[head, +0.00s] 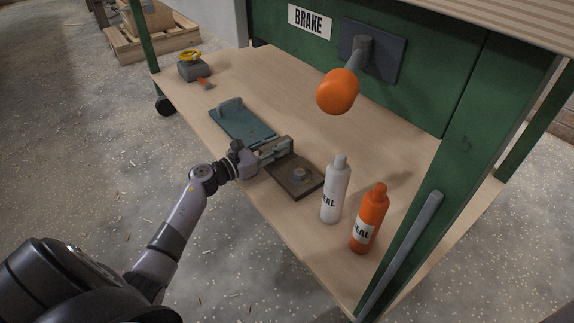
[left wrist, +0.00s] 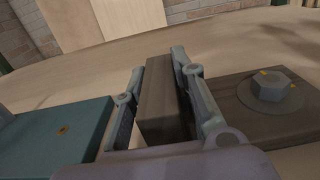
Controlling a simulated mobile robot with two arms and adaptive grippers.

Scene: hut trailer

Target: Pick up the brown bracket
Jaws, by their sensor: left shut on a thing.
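The brown bracket (head: 290,184) lies on the wooden bench top, its flat plate carrying a large grey bolt head. My left gripper (head: 276,150) is at the plate's far-left edge in the head view. In the left wrist view, the left gripper's (left wrist: 160,92) two fingers are shut on the upright part of the brown bracket (left wrist: 158,100), one finger on each side. The bolted plate lies just right of the right finger there. The fingers hide part of the upright part in the head view. I cannot tell whether the bracket is clear of the bench. My right gripper is not in view.
A teal bracket (head: 240,124) lies close beside the gripper. A white bottle (head: 334,192) and an orange bottle (head: 368,222) stand right of the brown bracket. An orange knob (head: 338,92) juts from the green panel. A grey block (head: 193,71) with yellow item sits far left.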

